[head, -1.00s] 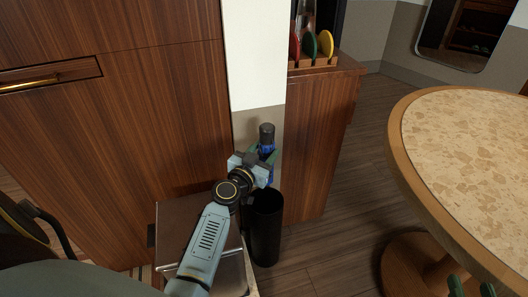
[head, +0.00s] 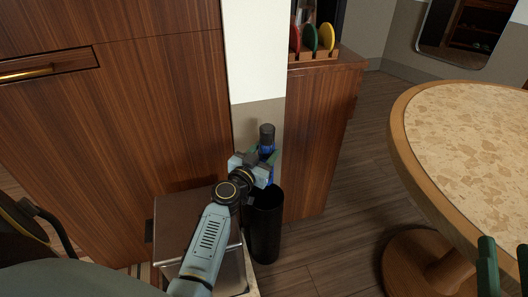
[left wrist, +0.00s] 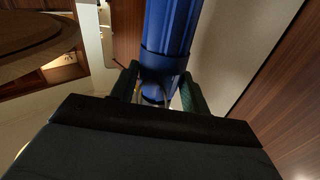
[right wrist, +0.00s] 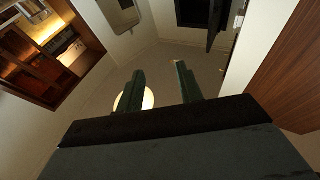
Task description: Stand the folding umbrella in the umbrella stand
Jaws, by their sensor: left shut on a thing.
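The folding umbrella is blue with a dark top end (head: 267,133) and is held upright in the head view. My left gripper (head: 266,160) is shut on it. In the left wrist view the blue umbrella (left wrist: 168,35) stands between the two fingers (left wrist: 163,95). The umbrella stand (head: 265,230) is a tall black cylinder on the floor, directly below my left gripper. The umbrella's lower end is hidden behind the gripper and the stand's rim, so I cannot tell how deep it reaches. My right gripper (right wrist: 160,88) is open and empty; its fingertips (head: 503,262) show at the head view's lower right.
A metal-topped box or bin (head: 185,215) stands left of the stand. A wooden cabinet (head: 320,140) with a rack of coloured plates (head: 311,40) is behind. A round table (head: 465,130) is at right. Open floor (head: 335,235) lies between stand and table.

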